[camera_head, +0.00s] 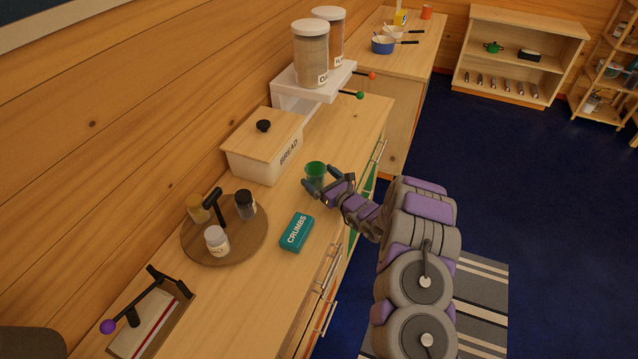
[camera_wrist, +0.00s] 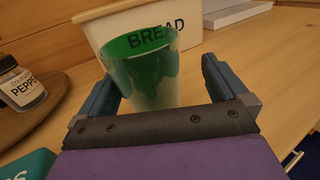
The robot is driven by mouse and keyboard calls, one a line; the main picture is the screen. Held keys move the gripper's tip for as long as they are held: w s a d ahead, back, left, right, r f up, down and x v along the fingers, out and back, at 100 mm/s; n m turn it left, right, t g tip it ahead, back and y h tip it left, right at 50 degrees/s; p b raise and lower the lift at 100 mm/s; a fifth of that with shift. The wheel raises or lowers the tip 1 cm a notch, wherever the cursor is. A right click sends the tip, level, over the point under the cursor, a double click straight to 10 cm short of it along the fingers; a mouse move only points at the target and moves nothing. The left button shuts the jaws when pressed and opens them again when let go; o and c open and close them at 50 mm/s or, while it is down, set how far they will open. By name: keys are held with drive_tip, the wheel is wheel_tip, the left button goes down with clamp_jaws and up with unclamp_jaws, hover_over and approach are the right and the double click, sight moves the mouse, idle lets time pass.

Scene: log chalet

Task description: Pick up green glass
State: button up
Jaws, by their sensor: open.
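The green glass (camera_head: 316,172) stands upright on the wooden counter, in front of the bread box. In the wrist view the green glass (camera_wrist: 143,68) is see-through, with the bread box's lettering showing through it. My gripper (camera_head: 322,183) is low over the counter at the glass. In the wrist view my gripper (camera_wrist: 160,85) is open, with one finger on each side of the glass. A gap shows between the glass and the right finger; the left finger is close to the glass. The glass's base is hidden behind the gripper's palm.
The bread box (camera_head: 262,158) stands just behind the glass. A teal crumbs box (camera_head: 296,232) lies nearer on the counter. A round wooden tray (camera_head: 240,248) holds several jars. Two canisters (camera_head: 311,60) stand on a white stand farther back.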

drive_tip(key=a, duration=0.1)
drive_tip(key=w+a, duration=0.1)
drive_tip(key=a, duration=0.1)
drive_tip(key=shift+w+f, duration=0.1)
drive_tip(key=shift+w, duration=0.2)
drive_tip(key=shift+a, duration=0.4)
drive_tip(key=shift+d, duration=1)
drive_tip(key=c, duration=0.6)
drive_tip(key=shift+a, duration=0.15)
drive_tip(key=shift+c, duration=1.4)
drive_tip(key=shift+a, duration=0.6)
drive_tip(key=shift+c, duration=1.2)
